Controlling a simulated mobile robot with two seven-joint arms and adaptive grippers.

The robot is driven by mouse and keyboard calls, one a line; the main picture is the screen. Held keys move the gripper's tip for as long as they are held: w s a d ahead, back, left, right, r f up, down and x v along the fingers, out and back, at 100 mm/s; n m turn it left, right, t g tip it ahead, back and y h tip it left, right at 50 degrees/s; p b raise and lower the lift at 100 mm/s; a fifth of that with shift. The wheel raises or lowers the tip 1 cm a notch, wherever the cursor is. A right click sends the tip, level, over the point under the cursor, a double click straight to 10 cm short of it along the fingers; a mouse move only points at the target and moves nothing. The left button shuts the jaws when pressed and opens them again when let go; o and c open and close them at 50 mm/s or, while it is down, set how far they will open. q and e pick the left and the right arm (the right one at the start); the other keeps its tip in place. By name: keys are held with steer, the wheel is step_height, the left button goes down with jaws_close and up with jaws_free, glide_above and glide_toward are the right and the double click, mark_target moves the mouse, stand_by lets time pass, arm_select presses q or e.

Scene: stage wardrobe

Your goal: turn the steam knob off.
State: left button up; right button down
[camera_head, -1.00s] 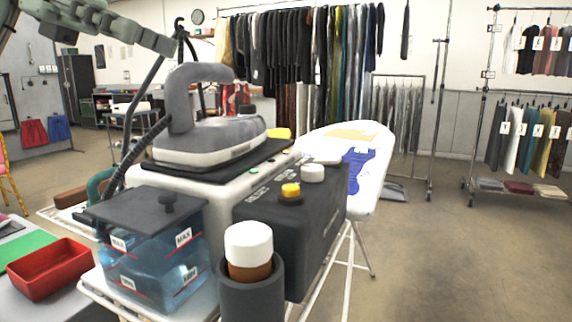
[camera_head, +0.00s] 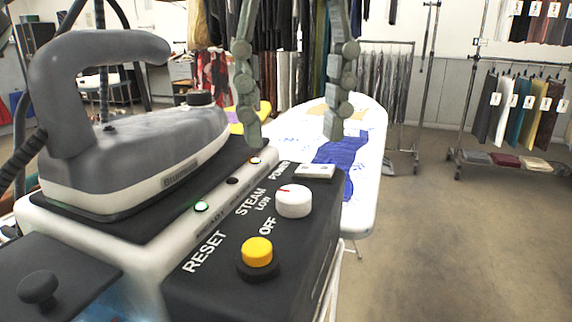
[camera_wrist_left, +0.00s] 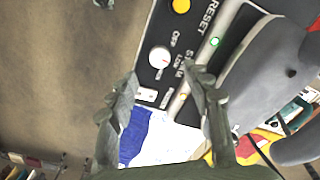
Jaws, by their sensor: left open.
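The steam knob (camera_head: 294,201) is round and white, on the black sloping panel (camera_head: 215,285) of the steam station. A small red mark shows on its top, toward the far left edge; I cannot tell exactly which label it points to. OFF and LOW are printed to its left. My left gripper (camera_head: 292,138) hangs open and empty with its fingertips pointing down, above and apart from the knob. In the left wrist view the knob (camera_wrist_left: 159,57) shows just beyond the gap between the open fingertips (camera_wrist_left: 160,74). My right gripper is out of view.
A yellow reset button (camera_head: 257,252) stands nearer than the knob, and a white power switch (camera_head: 315,171) lies beyond it. The grey iron (camera_head: 135,150) rests to the left. The ironing board (camera_head: 368,190) with blue cloth lies behind. Open floor is at right.

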mark_target(294, 193)
arm_select(q)
step_height(294, 193, down, 6)
steer(key=shift+f+b, duration=0.15)
steer(key=shift+b, duration=0.3)
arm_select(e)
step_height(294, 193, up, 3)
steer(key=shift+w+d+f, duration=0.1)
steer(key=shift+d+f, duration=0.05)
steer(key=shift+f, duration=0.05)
arm_select(q)
jaws_close()
